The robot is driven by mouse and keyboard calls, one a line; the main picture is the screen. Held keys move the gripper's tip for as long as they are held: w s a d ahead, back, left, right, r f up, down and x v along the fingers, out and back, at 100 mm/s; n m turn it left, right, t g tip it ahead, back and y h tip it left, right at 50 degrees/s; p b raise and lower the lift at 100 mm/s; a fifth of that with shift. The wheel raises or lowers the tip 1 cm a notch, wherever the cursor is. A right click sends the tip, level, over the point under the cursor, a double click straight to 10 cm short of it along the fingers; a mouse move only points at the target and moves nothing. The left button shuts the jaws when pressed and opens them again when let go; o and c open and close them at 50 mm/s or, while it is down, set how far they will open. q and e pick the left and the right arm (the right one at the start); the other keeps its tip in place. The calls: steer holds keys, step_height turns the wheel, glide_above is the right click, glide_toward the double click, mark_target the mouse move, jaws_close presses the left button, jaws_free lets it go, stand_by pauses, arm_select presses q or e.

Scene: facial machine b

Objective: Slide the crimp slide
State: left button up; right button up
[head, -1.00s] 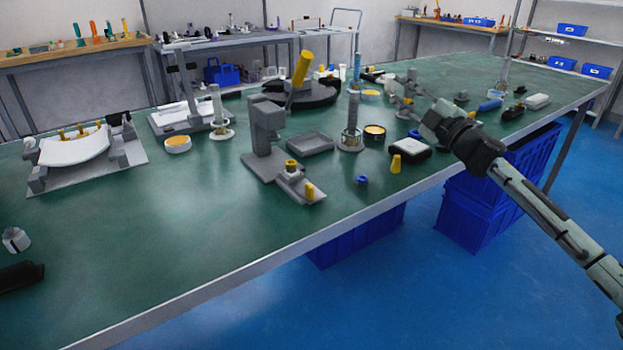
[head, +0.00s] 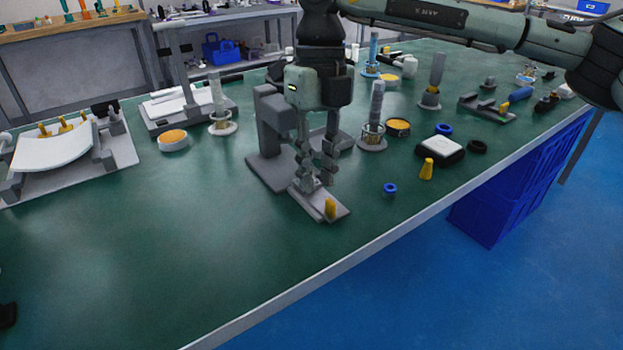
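The grey crimp press (head: 270,120) stands on the table, its upper part partly behind my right gripper. The crimp slide (head: 330,213), a flat grey plate with a yellow knob (head: 330,207) at its front end, sticks out from the press's base toward the table's front edge. My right gripper (head: 318,182) points straight down over the rear of the slide. Its two fingers are apart, with their tips low at the slide. The small yellow-topped piece on the slide is hidden by the fingers, and I cannot tell whether they touch it.
A blue ring (head: 390,189), a yellow cone (head: 426,169) and a black-and-white pad (head: 441,153) lie to the right. A white curved tray (head: 65,150) is at the left. The green table (head: 150,250) is clear in front and to the left.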

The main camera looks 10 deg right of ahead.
mark_target(331, 201)
steer(key=shift+w+d+r+h, duration=0.1)
steer(key=shift+w+d+h, duration=0.15)
steer(key=shift+d, duration=0.15)
steer(key=shift+w+d+r+h, duration=0.1)
steer(key=shift+d+h, duration=0.15)
steer(key=shift+d, duration=0.1)
steer(key=shift+w+d, duration=0.1)
steer(key=shift+d, duration=0.15)
steer(key=shift+s+f, duration=0.25)
steer(key=shift+f, duration=0.15)
steer(key=shift+s+f, duration=0.1)
steer(key=shift+f, duration=0.25)
step_height(331, 201, down, 2)
steer(key=shift+d+b, duration=0.1)
steer(key=shift+b, duration=0.4)
steer(key=shift+s+f+b, duration=0.15)
steer(key=shift+f+b, duration=0.15)
steer(key=shift+f, duration=0.6)
arm_select(q)
step_height(331, 201, up, 7)
steer(key=w+b, duration=0.1)
steer(key=w, duration=0.1)
steer(key=shift+w+d, duration=0.15)
steer(key=shift+d, duration=0.25)
arm_select(e)
steer(key=shift+s+d+f, duration=0.1)
steer(key=shift+s+f, duration=0.05)
steer(key=shift+f, duration=0.55)
